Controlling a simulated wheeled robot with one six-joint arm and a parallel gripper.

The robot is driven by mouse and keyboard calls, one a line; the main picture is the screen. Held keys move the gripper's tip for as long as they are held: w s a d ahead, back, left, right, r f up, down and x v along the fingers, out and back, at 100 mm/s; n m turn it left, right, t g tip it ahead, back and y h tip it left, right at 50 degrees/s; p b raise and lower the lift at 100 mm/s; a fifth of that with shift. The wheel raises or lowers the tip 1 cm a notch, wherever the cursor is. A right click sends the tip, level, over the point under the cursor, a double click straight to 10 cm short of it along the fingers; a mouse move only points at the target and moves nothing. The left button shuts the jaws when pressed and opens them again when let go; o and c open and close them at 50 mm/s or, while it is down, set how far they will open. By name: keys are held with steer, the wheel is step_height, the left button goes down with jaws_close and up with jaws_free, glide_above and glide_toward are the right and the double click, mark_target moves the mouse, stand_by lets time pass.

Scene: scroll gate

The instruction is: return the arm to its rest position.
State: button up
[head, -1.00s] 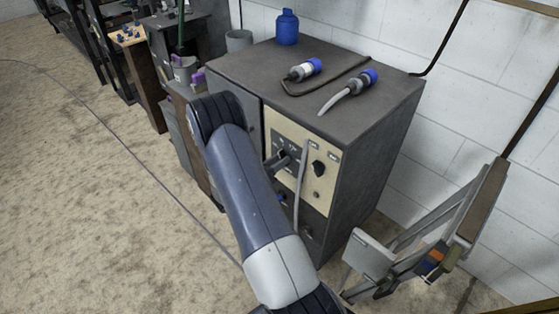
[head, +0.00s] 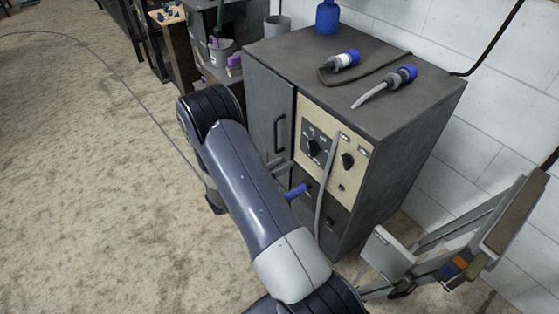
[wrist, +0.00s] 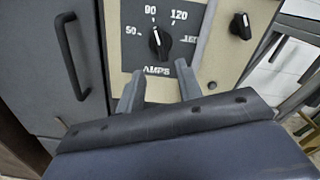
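My arm reaches up from the bottom of the head view and hides most of my gripper; one grey finger shows beside the cabinet front. In the wrist view my gripper (wrist: 160,88) has two grey fingers spread apart with nothing between them. Beyond them is the black amps dial (wrist: 160,42), its pointer up near 90. The dial (head: 315,148) also shows in the head view, on the cream panel (head: 338,165) of the grey cabinet (head: 372,75). The fingers appear clear of the dial.
A blue plug (head: 297,190) sticks out of the cabinet's lower front, close to my arm. A grey cable (head: 328,190) hangs down the panel. Two blue-ended connectors and a blue bottle (head: 327,17) are on top. A folding frame (head: 440,245) stands right. Open floor lies left.

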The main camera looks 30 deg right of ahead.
steer(key=shift+d, duration=0.1)
steer(key=d, duration=1)
steer(key=shift+w+d, duration=0.3)
steer(key=shift+w, duration=0.15)
